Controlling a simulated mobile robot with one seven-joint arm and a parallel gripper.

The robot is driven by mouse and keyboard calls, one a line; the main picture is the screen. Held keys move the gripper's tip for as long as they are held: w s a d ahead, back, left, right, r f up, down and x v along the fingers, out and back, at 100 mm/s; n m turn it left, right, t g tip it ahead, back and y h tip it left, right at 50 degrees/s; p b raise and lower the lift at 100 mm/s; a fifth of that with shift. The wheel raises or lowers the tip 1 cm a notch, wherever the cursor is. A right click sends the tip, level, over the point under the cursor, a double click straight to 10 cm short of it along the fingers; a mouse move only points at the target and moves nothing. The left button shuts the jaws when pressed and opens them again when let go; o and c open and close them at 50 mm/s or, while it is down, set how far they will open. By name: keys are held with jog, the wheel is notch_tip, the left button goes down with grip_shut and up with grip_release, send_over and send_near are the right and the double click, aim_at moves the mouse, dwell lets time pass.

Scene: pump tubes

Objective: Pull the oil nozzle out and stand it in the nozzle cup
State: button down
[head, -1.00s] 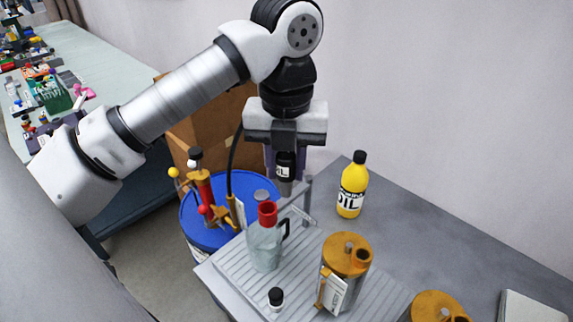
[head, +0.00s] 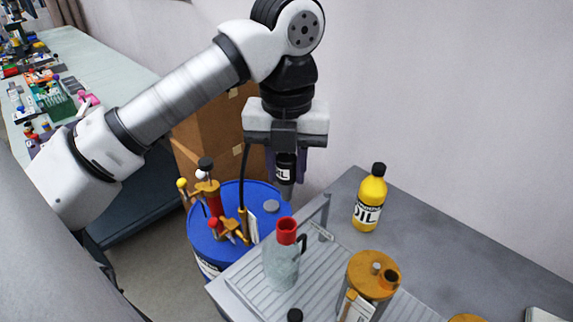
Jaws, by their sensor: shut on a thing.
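My gripper (head: 285,160) points down and is shut on the oil nozzle (head: 285,172), a black body with a white label and a grey tip. The nozzle hangs upright in the air; its tip shows in front of the blue drum's right edge. A black hose (head: 243,185) hangs left of the gripper, toward the drum. A red and brass pump (head: 214,200) stands on the blue drum (head: 207,249). I cannot tell for sure which thing is the nozzle cup.
A glass jug (head: 281,266) with a red top stands on the ribbed tray (head: 318,268), beside a metal bracket (head: 326,212). An orange canister (head: 373,274) stands right of it. A yellow oil bottle (head: 370,200) stands behind. Cardboard boxes (head: 205,130) stand behind the drum.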

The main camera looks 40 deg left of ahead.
aim_at(286, 199)
jog(key=shift+f, duration=0.15)
jog(key=shift+f+b, duration=2.6)
jog(key=shift+f, duration=0.2)
jog(key=shift+f+b, duration=2.4)
jog(key=shift+b, duration=0.2)
jog(key=c, duration=1)
grip_release()
jog(key=shift+r, duration=0.1)
jog(key=shift+c, duration=0.2)
notch_tip(286, 199, up, 14)
jog(key=p, duration=0.9)
jog(key=shift+p, duration=0.35)
